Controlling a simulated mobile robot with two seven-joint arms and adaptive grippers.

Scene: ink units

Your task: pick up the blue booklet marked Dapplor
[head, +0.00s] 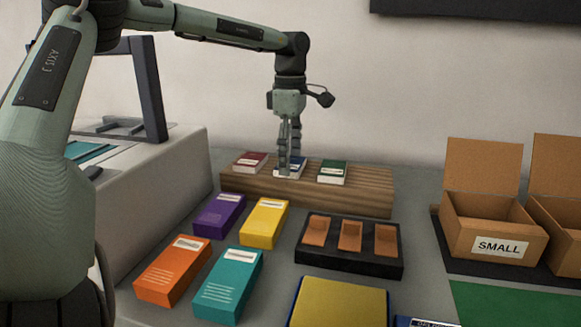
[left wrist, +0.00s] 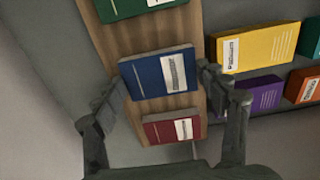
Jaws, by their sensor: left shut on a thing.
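The blue booklet (left wrist: 152,77) with a white label stands in the middle of a wooden block (head: 300,190), between a dark red booklet (head: 250,162) and a green booklet (head: 332,173). Its name is too small to read. My left gripper (head: 290,168) points straight down over it and hides much of it in the head view. In the left wrist view the fingers (left wrist: 165,88) stand on either side of the blue booklet, closed on its two ends. The booklet appears still at the level of its neighbours. My right gripper is not in view.
Purple (head: 220,214), yellow (head: 264,222), orange (head: 172,272) and teal (head: 227,284) boxes lie in front of the block. A black tray (head: 350,262) with brown slots is right of them. A carton marked SMALL (head: 497,246) stands at right.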

